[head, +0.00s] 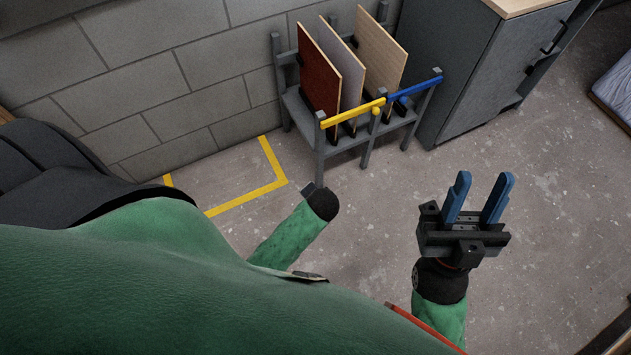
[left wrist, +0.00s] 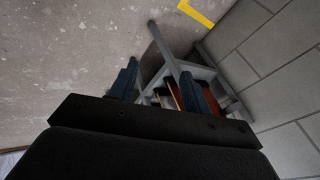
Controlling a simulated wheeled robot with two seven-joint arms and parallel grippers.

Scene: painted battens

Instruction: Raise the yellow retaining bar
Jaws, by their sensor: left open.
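The yellow retaining bar (head: 350,114) lies across the front of the left part of a grey rack (head: 320,155), from its left front post towards the middle post. A yellow knob (head: 376,111) is near its right end. I cannot make the bar out in the left wrist view. My left gripper (left wrist: 160,68) is open and empty in that view, with the rack beyond its fingers. In the head view only its dark wrist shows, below the rack, and its fingers are hidden. My right gripper (head: 484,180) is open and empty, lower right of the rack.
A blue bar (head: 415,89) crosses the rack's right part. Red (head: 318,75), grey (head: 350,72) and tan (head: 381,48) panels stand in the rack. A grey cabinet (head: 470,65) is close on the right, a block wall (head: 150,75) behind. The floor in front is clear.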

